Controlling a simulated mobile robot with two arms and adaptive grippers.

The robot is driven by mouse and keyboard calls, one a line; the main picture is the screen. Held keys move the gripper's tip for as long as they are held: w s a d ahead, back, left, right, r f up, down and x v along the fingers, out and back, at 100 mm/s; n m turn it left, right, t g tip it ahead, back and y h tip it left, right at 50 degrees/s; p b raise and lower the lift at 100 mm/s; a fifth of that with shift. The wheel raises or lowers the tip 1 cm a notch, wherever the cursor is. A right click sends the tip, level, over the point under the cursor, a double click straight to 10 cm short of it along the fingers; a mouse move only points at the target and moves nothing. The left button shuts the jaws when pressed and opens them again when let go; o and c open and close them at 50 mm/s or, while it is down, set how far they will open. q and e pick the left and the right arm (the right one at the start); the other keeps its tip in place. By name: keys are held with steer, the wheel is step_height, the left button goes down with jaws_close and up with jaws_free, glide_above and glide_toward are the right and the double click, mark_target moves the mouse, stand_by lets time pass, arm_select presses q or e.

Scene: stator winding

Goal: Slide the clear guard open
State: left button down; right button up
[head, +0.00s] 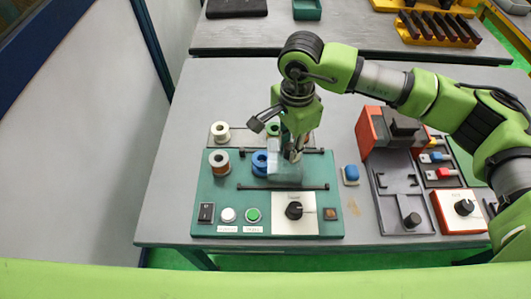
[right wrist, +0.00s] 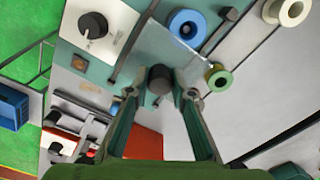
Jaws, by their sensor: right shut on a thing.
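The clear guard (head: 285,175) is a see-through cover on the green winding station (head: 212,200), between two dark rails, just right of a blue spool. In the right wrist view the guard (right wrist: 168,48) shows as a pale see-through panel with a dark round knob (right wrist: 160,79) at its near edge. My right gripper (head: 293,154) reaches down at the guard from above. In the right wrist view its two fingers (right wrist: 161,88) stand on either side of the knob and are shut on it. The gripper hides part of the guard in the head view. My left gripper is not in view.
The front rail (head: 283,187) runs along the station, with a black dial (head: 294,210) and buttons before it. A blue spool (head: 260,163) and a copper spool (head: 219,161) stand left of the guard. A blue button box (head: 350,174) and a dark tray (head: 400,190) lie right.

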steer(key=shift+d+f+b, duration=0.1)
steer(key=shift+d+b, duration=0.65)
steer(key=shift+d, duration=1.65)
steer(key=o, duration=0.8)
steer(key=shift+d, duration=0.1)
step_height(320, 180, up, 6)
steer(key=shift+r+p, duration=0.1)
steer(key=shift+p, duration=0.7)
